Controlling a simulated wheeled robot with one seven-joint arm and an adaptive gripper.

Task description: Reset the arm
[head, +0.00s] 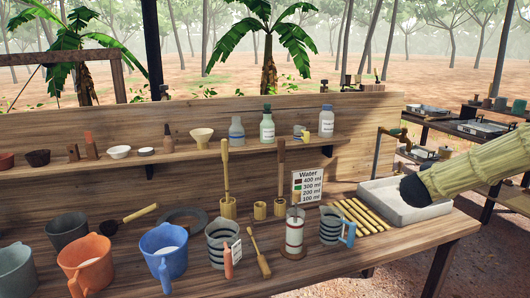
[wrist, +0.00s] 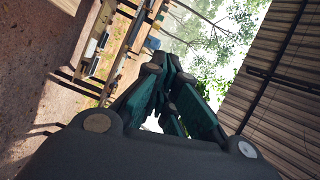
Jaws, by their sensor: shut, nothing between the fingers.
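My gripper (wrist: 168,68) shows in the wrist view with its dark green fingers drawn together and nothing between them. It is in open air, with trees and a roof behind it, and touches nothing that I can see. In the head view my arm, in a pale green sleeve with a black end, reaches in from the right over the grey tray (head: 376,204). The fingers cannot be made out in the head view.
A shelf (head: 200,151) with bottles (head: 267,127) runs behind. The bench's front right is clear.

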